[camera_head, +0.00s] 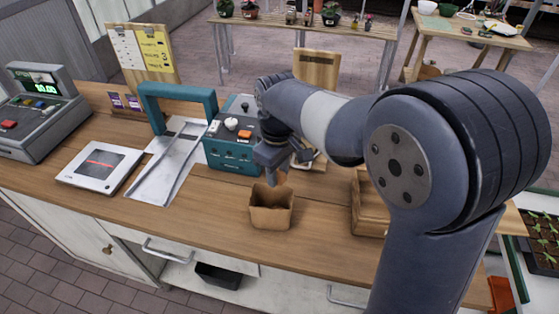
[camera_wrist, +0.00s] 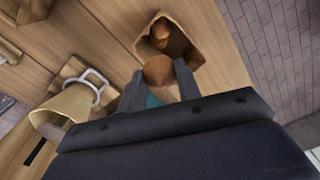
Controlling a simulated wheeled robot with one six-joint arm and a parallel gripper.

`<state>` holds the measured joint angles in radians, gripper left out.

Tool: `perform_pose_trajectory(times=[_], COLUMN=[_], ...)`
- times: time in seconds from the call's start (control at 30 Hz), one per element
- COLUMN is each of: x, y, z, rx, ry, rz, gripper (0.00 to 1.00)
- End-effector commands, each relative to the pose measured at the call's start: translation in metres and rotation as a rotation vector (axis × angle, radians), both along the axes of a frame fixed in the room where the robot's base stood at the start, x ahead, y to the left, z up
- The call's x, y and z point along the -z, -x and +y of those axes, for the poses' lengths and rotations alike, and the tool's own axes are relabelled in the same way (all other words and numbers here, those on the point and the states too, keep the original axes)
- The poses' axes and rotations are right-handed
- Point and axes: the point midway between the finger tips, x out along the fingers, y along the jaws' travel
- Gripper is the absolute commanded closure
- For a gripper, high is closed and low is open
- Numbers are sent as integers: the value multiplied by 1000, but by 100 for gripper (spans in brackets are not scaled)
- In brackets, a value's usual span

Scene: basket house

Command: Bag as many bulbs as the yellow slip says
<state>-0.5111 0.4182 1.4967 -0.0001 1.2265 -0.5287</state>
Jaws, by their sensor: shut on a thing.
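A small open brown paper bag (camera_head: 270,218) stands on the wooden counter below my gripper (camera_head: 272,168). In the wrist view my gripper (camera_wrist: 160,84) is shut on a round brown bulb (camera_wrist: 158,70), held at the mouth of the bag (camera_wrist: 187,22). Another brown bulb (camera_wrist: 160,32) shows inside the bag; whether more lie under it I cannot tell. The yellow slip (camera_head: 155,52) is on an upright wooden board at the back left, beside a white sheet. Its writing is too small to read.
A wooden crate (camera_head: 366,212) stands right of the bag, partly hidden by my arm. A teal machine (camera_head: 234,145) stands behind the bag. A flat white scale (camera_head: 98,166) and a cash register (camera_head: 38,110) are at left. A beige scoop-like object (camera_wrist: 65,108) shows beside my gripper.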

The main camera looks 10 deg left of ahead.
Motion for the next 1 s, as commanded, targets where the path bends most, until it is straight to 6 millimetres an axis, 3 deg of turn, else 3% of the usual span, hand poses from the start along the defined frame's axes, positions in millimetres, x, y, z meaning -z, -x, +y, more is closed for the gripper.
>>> perform_pose_trajectory(times=[0.5,0.83,0.87,1.0], x=[55,57,57,57], y=[0,0,0,0], z=[0,0,0,0], rx=[0,0,0,0], ry=[1,0,0,0], rz=[1,0,0,0], gripper=[89,89,66,55])
